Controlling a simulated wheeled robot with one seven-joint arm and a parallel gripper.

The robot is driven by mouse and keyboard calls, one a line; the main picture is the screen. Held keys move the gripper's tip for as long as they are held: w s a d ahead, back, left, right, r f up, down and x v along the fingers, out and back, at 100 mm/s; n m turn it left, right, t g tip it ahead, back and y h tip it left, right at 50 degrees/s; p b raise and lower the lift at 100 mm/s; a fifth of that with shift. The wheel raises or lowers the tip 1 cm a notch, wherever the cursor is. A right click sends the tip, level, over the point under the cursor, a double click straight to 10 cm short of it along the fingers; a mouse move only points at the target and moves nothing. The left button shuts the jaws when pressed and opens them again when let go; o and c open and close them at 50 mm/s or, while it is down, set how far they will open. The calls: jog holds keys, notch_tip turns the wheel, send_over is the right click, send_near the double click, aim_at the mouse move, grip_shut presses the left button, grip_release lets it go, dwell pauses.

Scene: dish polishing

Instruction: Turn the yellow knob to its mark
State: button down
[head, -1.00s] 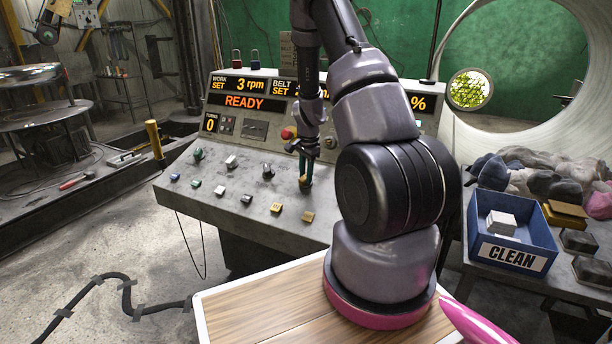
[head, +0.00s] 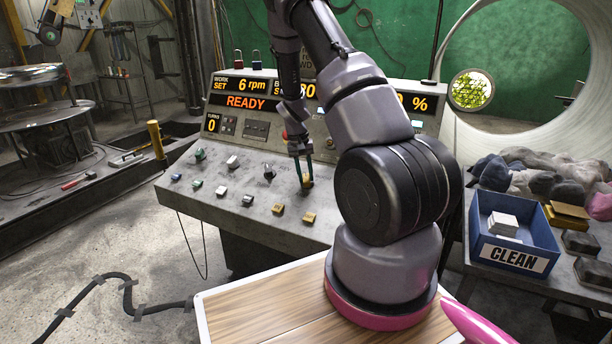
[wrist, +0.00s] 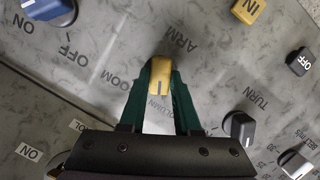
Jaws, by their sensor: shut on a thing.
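The yellow knob (wrist: 160,80) is in the middle of the wrist view, upright between the two green fingers of my gripper (wrist: 162,88). The fingers are shut on its sides. A dark pointer line shows on the knob's face. The word ARM is printed on the panel just beyond it; other lettering beside the knob is partly covered by the fingers. In the head view my gripper (head: 306,180) reaches down to the sloping console panel (head: 240,222), where the knob is small and mostly hidden.
A black knob (wrist: 240,128) and a white knob (wrist: 296,164) are to the right in the wrist view. A blue knob (wrist: 48,10) is at upper left, and a yellow IN button (wrist: 248,10) at upper right. The console display (head: 245,86) reads WORK SET 6 rpm and READY.

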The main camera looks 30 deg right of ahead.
aim_at(298, 187)
jog(key=shift+n+h, duration=0.3)
jog(key=shift+n, duration=0.8)
jog(key=c, duration=0.6)
grip_release()
jog(key=v, duration=1)
jog(key=shift+w+a+r, duration=0.15)
jog(key=shift+r, duration=0.2)
